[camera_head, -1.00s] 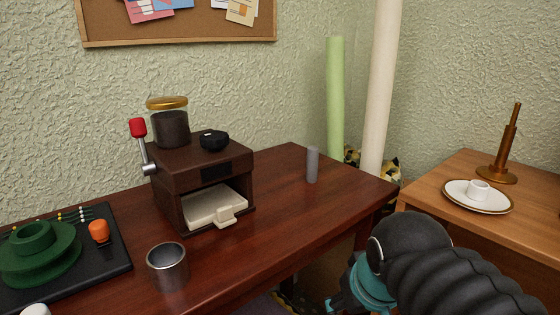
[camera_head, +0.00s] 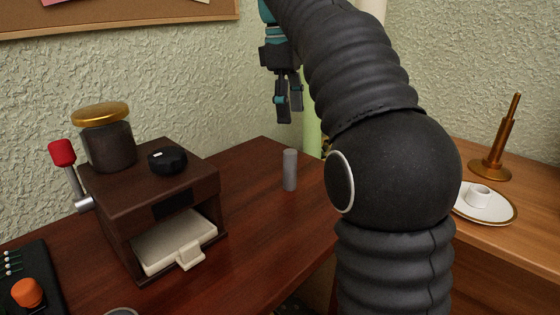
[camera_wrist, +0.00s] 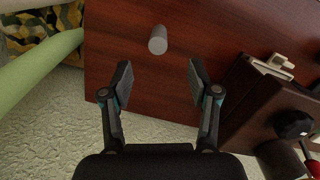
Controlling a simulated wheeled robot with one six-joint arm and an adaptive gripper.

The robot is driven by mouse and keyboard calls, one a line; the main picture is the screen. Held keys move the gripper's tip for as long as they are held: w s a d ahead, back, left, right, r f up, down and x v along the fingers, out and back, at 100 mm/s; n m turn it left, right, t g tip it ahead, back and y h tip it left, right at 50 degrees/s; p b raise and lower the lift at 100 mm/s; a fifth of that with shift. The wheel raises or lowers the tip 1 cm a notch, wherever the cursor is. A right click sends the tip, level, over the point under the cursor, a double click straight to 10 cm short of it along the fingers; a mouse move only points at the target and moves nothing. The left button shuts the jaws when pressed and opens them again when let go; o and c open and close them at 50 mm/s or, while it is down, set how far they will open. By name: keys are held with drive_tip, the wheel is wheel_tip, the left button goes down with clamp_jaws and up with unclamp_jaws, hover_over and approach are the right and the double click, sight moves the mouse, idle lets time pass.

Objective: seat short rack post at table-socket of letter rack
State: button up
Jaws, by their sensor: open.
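A short grey cylindrical post (camera_head: 290,170) stands upright on the dark red-brown table (camera_head: 250,240), near its far right corner. The post also shows in the wrist view (camera_wrist: 158,40), just beyond the fingertips. My gripper (camera_head: 290,116) hangs above the post in the head view, fingers pointing down. In the wrist view my gripper (camera_wrist: 160,72) is open and empty, its two fingers spread on either side of the line to the post and apart from it. I cannot make out a letter rack or its socket in either view.
A brown coffee machine (camera_head: 160,195) with a gold-lidded jar (camera_head: 108,140) and a red-knobbed lever stands left of the post. A side table at right holds a cup on a plate (camera_head: 487,212) and a brass stand (camera_head: 498,150). Bare tabletop surrounds the post.

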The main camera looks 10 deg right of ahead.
sight(290, 151)
drive_tip(key=shift+n, duration=0.3)
drive_tip(key=f+b, duration=0.1)
drive_tip(key=f, duration=0.3)
drive_tip(key=f+b, duration=0.2)
drive_tip(key=f, duration=0.2)
drive_tip(key=f+b, duration=0.1)
drive_tip(key=f, duration=0.4)
drive_tip(key=shift+w+d+f+b, duration=0.1)
drive_tip(key=shift+w+d+b, duration=0.1)
drive_tip(key=shift+d+b, duration=0.1)
clamp_jaws()
